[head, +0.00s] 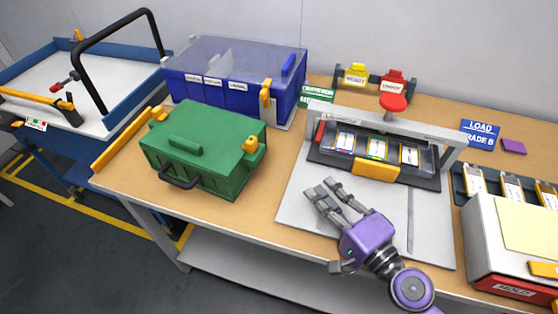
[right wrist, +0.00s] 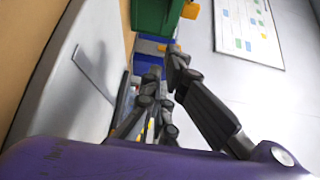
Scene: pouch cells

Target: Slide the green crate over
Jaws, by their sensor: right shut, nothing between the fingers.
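The green crate (head: 205,150), lidded with a top handle, a black front handle and yellow latches, sits at the left part of the wooden workbench. Part of it also shows at the top of the right wrist view (right wrist: 150,14). My right gripper (head: 321,187), with a purple body and grey fingers, is over the light plate on the bench, to the right of the crate and apart from it. It is shut and empty. Its dark fingers also show in the right wrist view (right wrist: 163,62). My left gripper is not in view.
A blue lidded bin (head: 235,75) stands behind the crate. A grey frame fixture (head: 375,160) with cells stands behind my right gripper. A white box (head: 510,240) is at the right. A blue-sided cart (head: 80,90) adjoins the bench's left. Bare bench (head: 275,190) separates crate and plate.

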